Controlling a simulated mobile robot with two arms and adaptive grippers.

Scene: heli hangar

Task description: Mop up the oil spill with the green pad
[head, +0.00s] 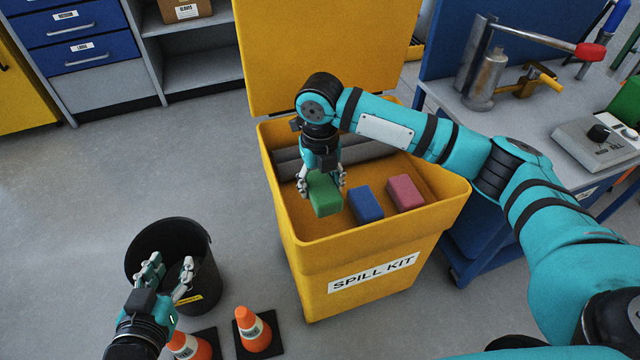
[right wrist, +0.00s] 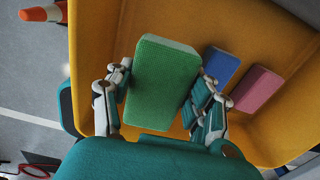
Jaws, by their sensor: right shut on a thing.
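The green pad (head: 324,195) is between the fingers of my right gripper (head: 322,183), over the open yellow spill kit bin (head: 362,250). In the right wrist view the green pad (right wrist: 160,82) fills the space between both fingers of the right gripper (right wrist: 163,100), which is shut on it. A blue pad (head: 366,205) and a pink pad (head: 405,193) lie in the bin to its right. My left gripper (head: 167,283) is open and empty, above or beside a black bucket. No oil spill can be made out.
The black bucket (head: 205,262) stands on the floor at lower left, with orange cones (head: 252,328) in front. The bin's raised lid (head: 310,50) is behind. A workbench (head: 545,125) with tools is at right. Floor at left is clear.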

